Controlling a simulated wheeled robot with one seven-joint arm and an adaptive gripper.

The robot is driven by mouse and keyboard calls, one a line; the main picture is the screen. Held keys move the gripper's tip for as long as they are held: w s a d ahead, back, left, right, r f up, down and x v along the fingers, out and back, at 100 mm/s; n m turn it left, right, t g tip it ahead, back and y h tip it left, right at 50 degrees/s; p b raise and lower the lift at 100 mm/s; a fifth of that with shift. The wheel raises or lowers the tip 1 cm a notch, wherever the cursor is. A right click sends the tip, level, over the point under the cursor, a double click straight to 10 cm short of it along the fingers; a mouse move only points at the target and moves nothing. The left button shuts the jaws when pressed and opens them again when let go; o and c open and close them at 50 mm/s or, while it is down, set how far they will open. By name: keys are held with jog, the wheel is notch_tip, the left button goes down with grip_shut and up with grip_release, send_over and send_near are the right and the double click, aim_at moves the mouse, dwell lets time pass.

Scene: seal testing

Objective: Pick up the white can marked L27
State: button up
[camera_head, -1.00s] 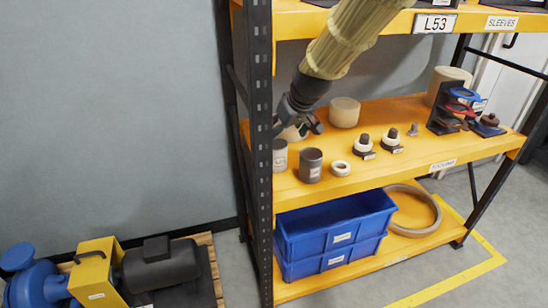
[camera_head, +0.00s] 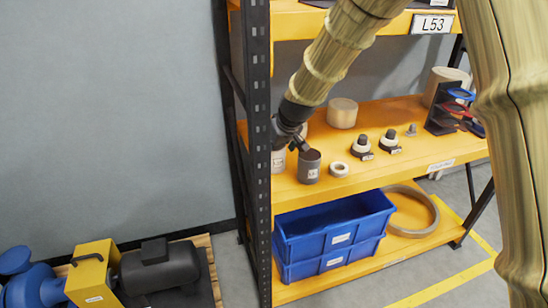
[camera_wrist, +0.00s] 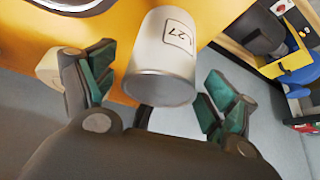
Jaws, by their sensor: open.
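The white can marked L27 (camera_wrist: 165,55) shows in the wrist view between the two green-padded fingers of my gripper (camera_wrist: 158,78), its label on the upper right of its side. The fingers are open, with visible gaps on both sides of the can. In the head view the white can (camera_head: 279,162) stands on the middle shelf beside the left post, partly hidden. My gripper (camera_head: 293,143) is at it there, partly covering it.
A dark grey can (camera_head: 309,170) stands close on the right of my gripper. A white ring (camera_head: 339,169) and a beige cylinder (camera_head: 342,113) are on the same yellow shelf. The black rack post (camera_head: 257,150) is close on the left.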

jog(key=shift+c, duration=0.3)
jog(key=c, duration=1.2)
jog(key=shift+r, duration=0.1)
jog(key=shift+c, duration=0.2)
